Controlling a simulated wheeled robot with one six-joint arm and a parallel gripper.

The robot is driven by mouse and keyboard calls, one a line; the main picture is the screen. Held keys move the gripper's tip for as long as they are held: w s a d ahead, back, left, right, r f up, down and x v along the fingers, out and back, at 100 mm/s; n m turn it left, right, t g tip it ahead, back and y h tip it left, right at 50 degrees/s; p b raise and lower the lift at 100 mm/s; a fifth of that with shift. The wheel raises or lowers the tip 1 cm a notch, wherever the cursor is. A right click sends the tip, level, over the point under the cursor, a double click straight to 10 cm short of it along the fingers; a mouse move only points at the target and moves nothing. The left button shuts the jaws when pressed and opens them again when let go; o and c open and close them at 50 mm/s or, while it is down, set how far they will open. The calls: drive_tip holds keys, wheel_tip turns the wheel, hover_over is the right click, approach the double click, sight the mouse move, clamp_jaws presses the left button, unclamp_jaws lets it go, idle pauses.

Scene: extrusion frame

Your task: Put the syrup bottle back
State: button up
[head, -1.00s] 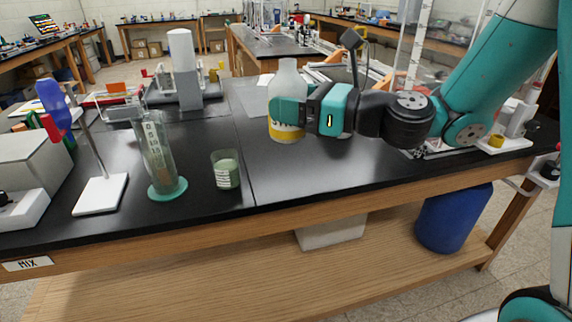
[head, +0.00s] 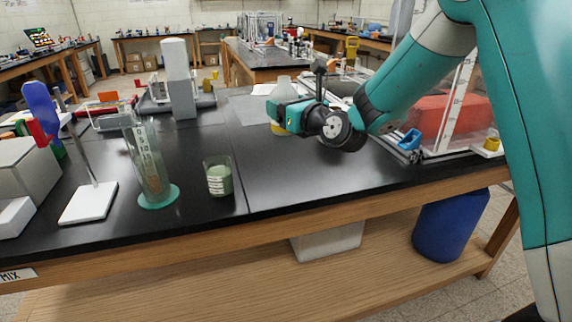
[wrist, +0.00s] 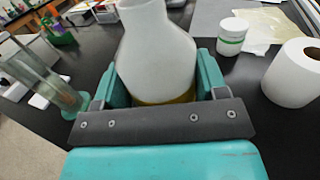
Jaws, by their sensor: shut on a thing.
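The syrup bottle (head: 284,90) is translucent white with a yellow band low on its body. It is upright, over the back part of the black bench. My gripper (head: 274,116) is shut around its body from the near right side and hides its middle. In the wrist view the bottle (wrist: 155,52) stands between my two teal fingers, and my gripper (wrist: 160,90) covers its lower part. I cannot tell whether its base touches the bench.
A white jar (wrist: 231,36) and a white roll (wrist: 292,74) are right of the bottle in the wrist view. The front middle bench is clear.

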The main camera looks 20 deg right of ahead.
wheel_tip(320, 180, down, 13)
drive_tip(key=b, duration=0.5)
drive_tip(key=shift+f, duration=0.1)
drive_tip(key=o, duration=1)
